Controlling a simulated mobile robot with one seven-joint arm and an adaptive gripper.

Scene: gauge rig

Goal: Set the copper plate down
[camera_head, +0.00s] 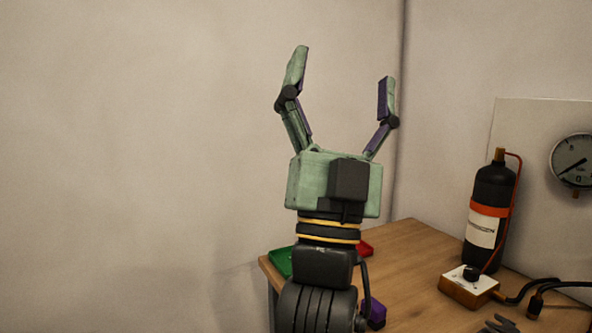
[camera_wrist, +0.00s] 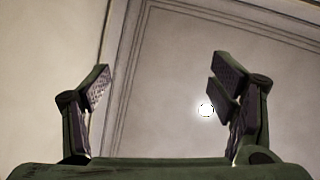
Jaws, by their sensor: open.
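My gripper (camera_head: 340,90) points upward in the head view, high above the table's left end. Its two fingers are spread wide with nothing between them. In the wrist view my gripper (camera_wrist: 155,85) is also open and empty, with only wall, ceiling trim and a bright round light beyond it. I cannot make out a copper plate in either view. My arm hides part of the table's left end.
A wooden table (camera_head: 410,262) holds a green tray (camera_head: 280,262), a red item (camera_head: 365,248), a purple item (camera_head: 376,312), a black bottle (camera_head: 487,215) and a switch box (camera_head: 468,285) with cables. A gauge (camera_head: 573,160) hangs on a back panel. The left wall is bare.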

